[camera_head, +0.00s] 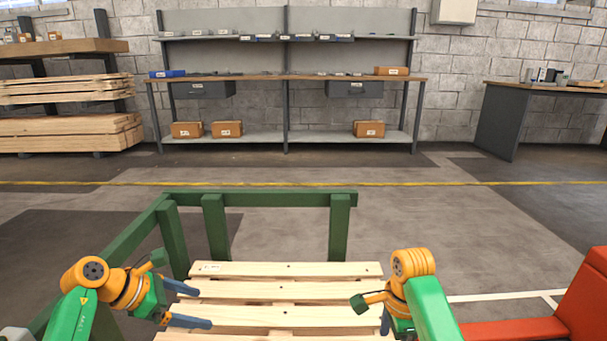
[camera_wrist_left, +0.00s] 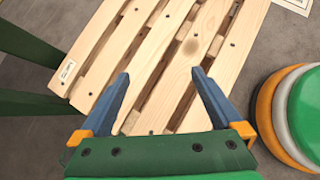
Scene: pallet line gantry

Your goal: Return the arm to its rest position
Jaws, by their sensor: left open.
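My left gripper (camera_head: 204,308) is at the lower left of the head view, over the left side of the wooden pallet (camera_head: 285,290). Its two blue fingers are apart with nothing between them. In the left wrist view the left gripper (camera_wrist_left: 160,73) also shows open, with the pallet slats (camera_wrist_left: 185,50) beneath. My right gripper (camera_head: 385,318) hangs at the pallet's right side, pointing down. One blue finger shows, and I cannot tell its opening.
A green frame (camera_head: 260,198) stands around the pallet's back and left. A red structure (camera_head: 580,305) is at the lower right. A shelf bench (camera_head: 290,78) with boxes and stacked timber (camera_head: 70,130) stand by the back wall. The floor between is clear.

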